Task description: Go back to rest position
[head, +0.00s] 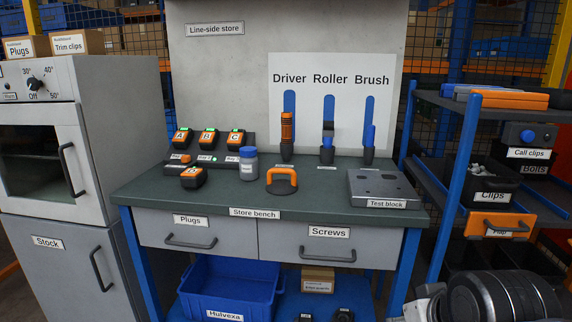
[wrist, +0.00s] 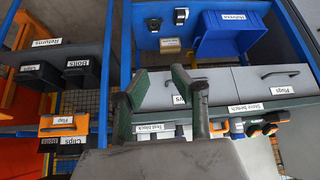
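My gripper (wrist: 158,72) shows in the wrist view, which looks upside down. Its two fingers stand apart with nothing between them. Behind them are the front of the store bench (wrist: 240,104) and its drawers; I see no contact with them. In the head view, part of my arm shows at the lower right corner, and the fingers are not clear there. The store bench (head: 225,190) stands ahead, with its Plugs drawer (head: 195,231) and Screws drawer (head: 330,243) shut.
On the bench are a driver (head: 287,135), a roller (head: 327,145), a jar (head: 248,163), an orange-handled tool (head: 282,181) and a test block (head: 383,187). A shelf rack (head: 440,200) with bins stands right, close to my arm. A cabinet with an oven (head: 80,130) stands left.

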